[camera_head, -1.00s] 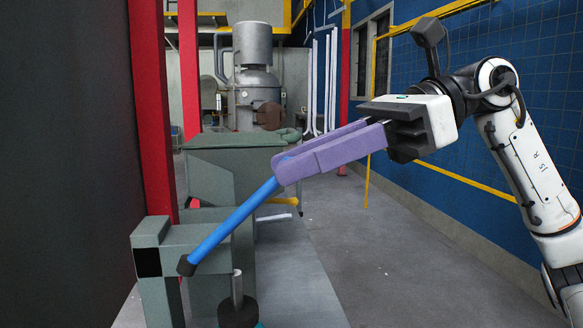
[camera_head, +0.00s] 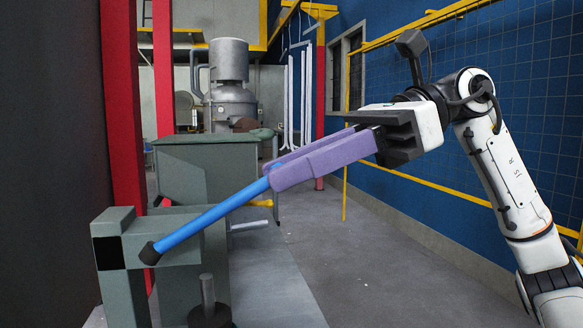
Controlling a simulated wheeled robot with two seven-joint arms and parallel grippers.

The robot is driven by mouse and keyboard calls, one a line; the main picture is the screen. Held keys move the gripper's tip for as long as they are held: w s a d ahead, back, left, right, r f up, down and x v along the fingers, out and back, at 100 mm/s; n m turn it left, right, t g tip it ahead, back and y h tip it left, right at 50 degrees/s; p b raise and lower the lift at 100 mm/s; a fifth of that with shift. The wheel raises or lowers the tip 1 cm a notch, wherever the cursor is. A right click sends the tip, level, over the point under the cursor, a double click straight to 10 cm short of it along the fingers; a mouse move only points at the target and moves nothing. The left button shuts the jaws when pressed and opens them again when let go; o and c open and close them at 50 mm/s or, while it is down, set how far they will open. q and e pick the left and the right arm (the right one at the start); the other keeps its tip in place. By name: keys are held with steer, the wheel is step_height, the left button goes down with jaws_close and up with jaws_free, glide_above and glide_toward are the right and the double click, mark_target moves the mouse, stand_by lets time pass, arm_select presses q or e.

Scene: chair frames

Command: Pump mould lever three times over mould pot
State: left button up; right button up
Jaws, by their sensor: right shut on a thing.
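The mould lever is a blue bar (camera_head: 212,218) with a purple grip (camera_head: 322,162) at its upper right end. Its dark lower end meets a grey-green block frame (camera_head: 165,240) at the lower left. My right gripper (camera_head: 378,140) is shut on the purple grip and holds the lever tilted up to the right. A dark round base with a grey upright rod (camera_head: 208,292) stands below the lever; I cannot tell whether this is the mould pot. My left gripper is not in view.
A grey-green cabinet (camera_head: 205,165) stands behind the lever. A silver boiler-like tank (camera_head: 230,90) and red posts (camera_head: 122,100) are further back. A blue wall (camera_head: 500,120) with yellow rails runs along the right. The grey floor between is open.

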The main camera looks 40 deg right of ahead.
steer(key=a+r+p, duration=0.1)
steer(key=p, duration=0.1)
steer(key=w+a+r+p, duration=0.1)
steer(key=r+p, duration=0.1)
steer(key=a+r+p, duration=0.1)
steer(key=r+p, duration=0.1)
steer(key=p, duration=0.1)
steer(key=shift+w, duration=0.4)
steer(key=shift+w+a+r+p, duration=0.1)
steer(key=shift+w+a+p, duration=0.1)
steer(key=shift+p, duration=0.15)
steer(key=shift+a, duration=0.1)
